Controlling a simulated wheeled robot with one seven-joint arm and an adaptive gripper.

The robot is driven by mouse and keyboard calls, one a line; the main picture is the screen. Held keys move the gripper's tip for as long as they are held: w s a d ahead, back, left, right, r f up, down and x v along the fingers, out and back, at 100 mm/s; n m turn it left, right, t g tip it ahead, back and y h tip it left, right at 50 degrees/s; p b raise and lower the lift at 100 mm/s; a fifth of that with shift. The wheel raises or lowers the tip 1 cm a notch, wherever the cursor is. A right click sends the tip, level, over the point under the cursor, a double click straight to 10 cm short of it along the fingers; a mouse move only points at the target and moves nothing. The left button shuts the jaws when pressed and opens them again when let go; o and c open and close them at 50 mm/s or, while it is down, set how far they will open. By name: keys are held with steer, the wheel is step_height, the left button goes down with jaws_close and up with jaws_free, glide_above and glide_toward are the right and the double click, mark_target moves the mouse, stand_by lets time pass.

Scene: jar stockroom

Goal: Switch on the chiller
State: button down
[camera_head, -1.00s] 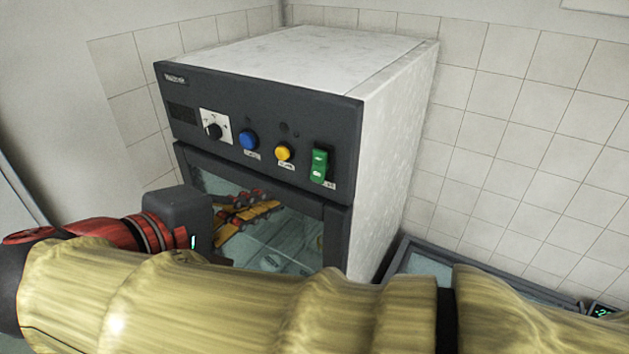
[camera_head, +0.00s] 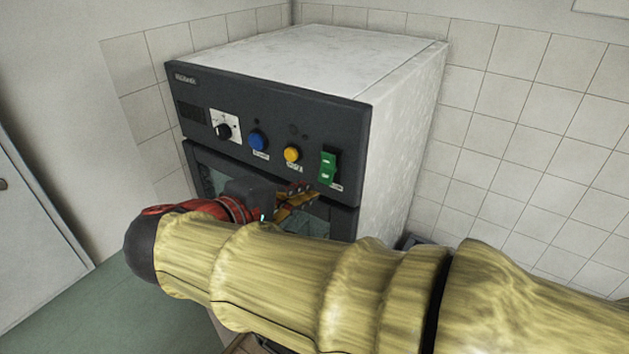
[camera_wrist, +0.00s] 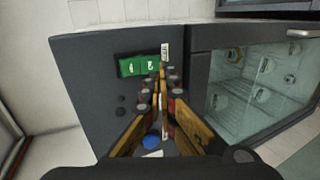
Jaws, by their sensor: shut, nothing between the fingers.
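The chiller (camera_head: 408,140) is a pale marbled box with a dark front panel. A green rocker switch (camera_head: 328,167) sits at the panel's right end; it also shows in the wrist view (camera_wrist: 138,66). Left of it are a yellow button (camera_head: 292,154), a blue button (camera_head: 257,140) and a black dial (camera_head: 223,130). My gripper (camera_head: 308,190) is shut and empty, in front of the chiller just below and left of the green switch. In the wrist view its fingertips (camera_wrist: 160,78) overlap the switch's edge; I cannot tell whether they touch. The fingers hide the yellow button there.
The chiller's glass door (camera_wrist: 262,88) lies below the panel, with several jars behind it. A tiled wall (camera_head: 520,130) stands behind and to the right. A pale cabinet door (camera_head: 35,240) is at the left. My arm covers much of the lower head view.

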mark_target(327, 168)
steer(key=shift+p+x, duration=0.5)
steer(key=shift+x, duration=1.7)
steer(key=shift+f, duration=0.15)
steer(key=b, duration=0.2)
steer(key=t+h+b, duration=0.1)
steer(key=b, duration=0.2)
steer(key=shift+w+d+f, duration=0.25)
steer(key=shift+w+d, duration=0.05)
steer(key=shift+w, duration=0.1)
